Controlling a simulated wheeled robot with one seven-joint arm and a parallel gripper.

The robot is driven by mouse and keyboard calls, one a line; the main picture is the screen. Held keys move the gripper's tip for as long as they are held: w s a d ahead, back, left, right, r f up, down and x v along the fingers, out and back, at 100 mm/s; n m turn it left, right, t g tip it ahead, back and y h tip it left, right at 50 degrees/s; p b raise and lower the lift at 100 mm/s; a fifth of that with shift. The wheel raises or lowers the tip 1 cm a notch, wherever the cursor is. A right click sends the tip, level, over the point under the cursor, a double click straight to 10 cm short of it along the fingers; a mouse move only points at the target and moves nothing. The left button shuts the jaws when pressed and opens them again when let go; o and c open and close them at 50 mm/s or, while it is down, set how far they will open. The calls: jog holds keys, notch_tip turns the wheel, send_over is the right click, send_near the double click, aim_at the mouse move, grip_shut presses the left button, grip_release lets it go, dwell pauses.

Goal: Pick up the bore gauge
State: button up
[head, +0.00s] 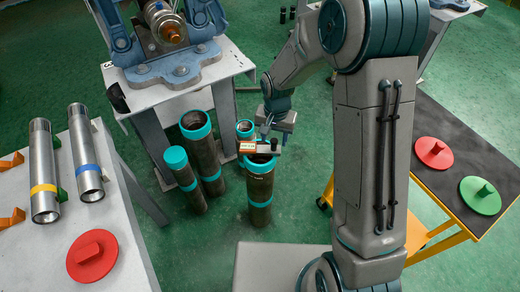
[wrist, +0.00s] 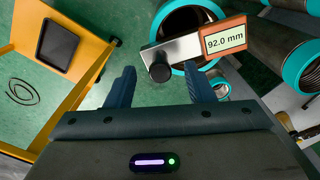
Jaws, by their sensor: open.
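The bore gauge (wrist: 186,51) has a pale metal body, a black round knob and an orange-framed display reading 92.0 mm. In the head view the bore gauge (head: 262,148) lies across the mouth of a dark pipe with a teal rim (head: 260,165); whether it rests on the rim is not clear. My gripper (wrist: 160,84) is open and empty. The gauge's knob shows just beyond the fingertips, between them in the picture. In the head view my gripper (head: 276,122) hangs right above the gauge, and its fingertips are too small to make out.
Several teal-rimmed pipes (head: 203,150) stand close by on the green floor. A vise (head: 165,35) on a white table is behind them. A table at left holds two metal tubes (head: 86,155) and a red cap (head: 92,257). A yellow cart (head: 440,236) with red and green caps is at right.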

notch_tip(320, 180, down, 2)
jog(key=shift+f, duration=0.25)
grip_shut()
jog(key=shift+r, duration=0.1)
